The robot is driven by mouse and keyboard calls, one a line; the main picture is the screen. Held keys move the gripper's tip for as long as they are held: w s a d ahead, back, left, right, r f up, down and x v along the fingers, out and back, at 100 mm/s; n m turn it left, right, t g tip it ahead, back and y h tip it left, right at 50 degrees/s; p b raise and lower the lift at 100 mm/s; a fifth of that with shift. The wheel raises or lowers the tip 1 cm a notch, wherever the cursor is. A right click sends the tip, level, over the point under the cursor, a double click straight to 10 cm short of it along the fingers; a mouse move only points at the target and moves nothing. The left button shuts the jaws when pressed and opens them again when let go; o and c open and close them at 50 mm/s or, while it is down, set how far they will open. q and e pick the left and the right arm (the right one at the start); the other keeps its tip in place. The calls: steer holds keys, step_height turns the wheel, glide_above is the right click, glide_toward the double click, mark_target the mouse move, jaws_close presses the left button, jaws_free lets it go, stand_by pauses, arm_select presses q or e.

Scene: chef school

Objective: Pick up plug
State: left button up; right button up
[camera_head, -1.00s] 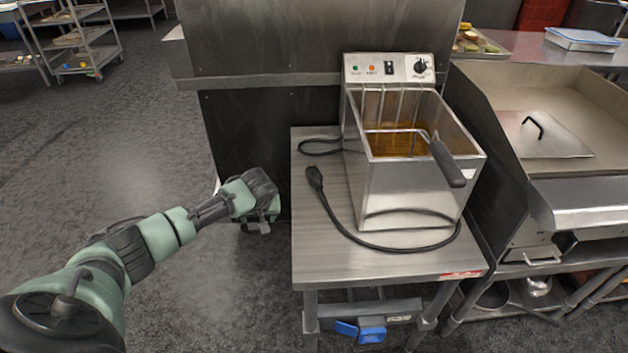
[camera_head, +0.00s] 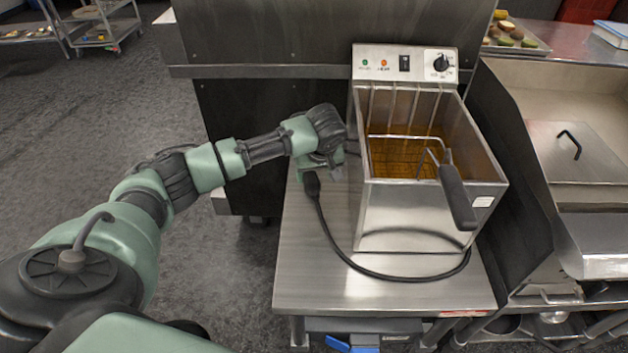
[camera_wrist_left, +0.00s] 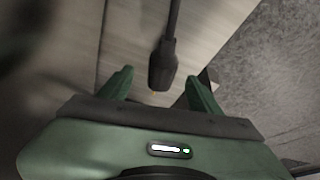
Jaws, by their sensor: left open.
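The black plug (camera_head: 312,184) is at the end of the fryer's dark cable, on the left part of the metal table (camera_head: 330,290). In the left wrist view the plug (camera_wrist_left: 162,68) lies between the two green fingertips. My left gripper (camera_head: 322,168) is above the table's left side, right at the plug, left of the fryer (camera_head: 420,210). It is open in the left wrist view (camera_wrist_left: 160,85), with the plug between its fingers but a gap on both sides. My right gripper is not in view.
The steel fryer holds oil and a wire basket with a black handle (camera_head: 457,195). Its cable curves across the tabletop's front. A griddle (camera_head: 575,150) stands to the right. A dark metal panel (camera_head: 270,110) is behind.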

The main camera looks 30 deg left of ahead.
mark_target(312, 180)
arm_select(q)
steer(key=shift+w+a+f, duration=0.2)
steer(key=shift+a+f, duration=0.4)
steer(key=shift+f, duration=0.35)
steer(key=x, duration=0.2)
steer(key=shift+w+a+f, duration=0.1)
steer(key=shift+w+f, duration=0.1)
steer(key=shift+w+a+f, duration=0.1)
steer(key=shift+f, duration=0.1)
steer(key=c, duration=1.2)
jaws_close()
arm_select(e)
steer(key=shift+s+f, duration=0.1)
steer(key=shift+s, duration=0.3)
